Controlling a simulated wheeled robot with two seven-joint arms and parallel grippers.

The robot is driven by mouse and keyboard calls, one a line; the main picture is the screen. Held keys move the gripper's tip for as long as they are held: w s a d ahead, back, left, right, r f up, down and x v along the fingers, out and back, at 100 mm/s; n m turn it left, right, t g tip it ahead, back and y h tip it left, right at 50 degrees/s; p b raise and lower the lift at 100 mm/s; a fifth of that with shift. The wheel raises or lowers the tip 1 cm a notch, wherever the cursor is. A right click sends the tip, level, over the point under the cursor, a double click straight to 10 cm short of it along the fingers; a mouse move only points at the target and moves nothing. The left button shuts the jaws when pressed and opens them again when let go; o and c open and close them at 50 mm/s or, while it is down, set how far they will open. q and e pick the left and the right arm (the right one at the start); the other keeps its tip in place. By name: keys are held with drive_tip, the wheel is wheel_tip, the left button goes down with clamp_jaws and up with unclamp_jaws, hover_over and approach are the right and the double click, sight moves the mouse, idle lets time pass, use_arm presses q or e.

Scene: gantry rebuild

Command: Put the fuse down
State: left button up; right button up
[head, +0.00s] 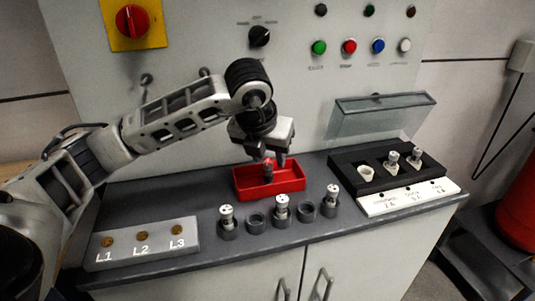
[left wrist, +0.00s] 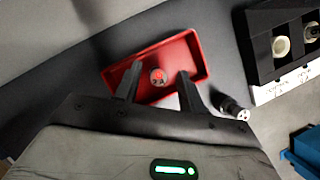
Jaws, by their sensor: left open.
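A fuse (head: 268,169) stands upright, or nearly so, in the red tray (head: 290,186) on the grey counter. Its round end (left wrist: 157,76) shows inside the red tray (left wrist: 197,45) in the left wrist view. My left gripper (head: 270,160) points down over the tray, with its fingers around the fuse's upper end. In the left wrist view the gripper's two fingers (left wrist: 158,85) are spread apart, with gaps to the fuse between them. I cannot tell whether the fuse touches the tray floor. My right gripper is not in view.
Several round holders (head: 256,222) stand along the counter front, some with fuses (head: 281,203). A black block (head: 345,160) with an open clear lid (head: 380,116) stands at right. A grey block marked L1, L2, L3 (head: 142,250) lies at left. The panel rises behind.

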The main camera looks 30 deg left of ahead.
use_arm(q)
drive_tip(key=shift+r, duration=0.25)
drive_tip(key=v, duration=1.2)
drive_tip(key=shift+r+p, duration=0.35)
drive_tip(key=shift+d, duration=0.1)
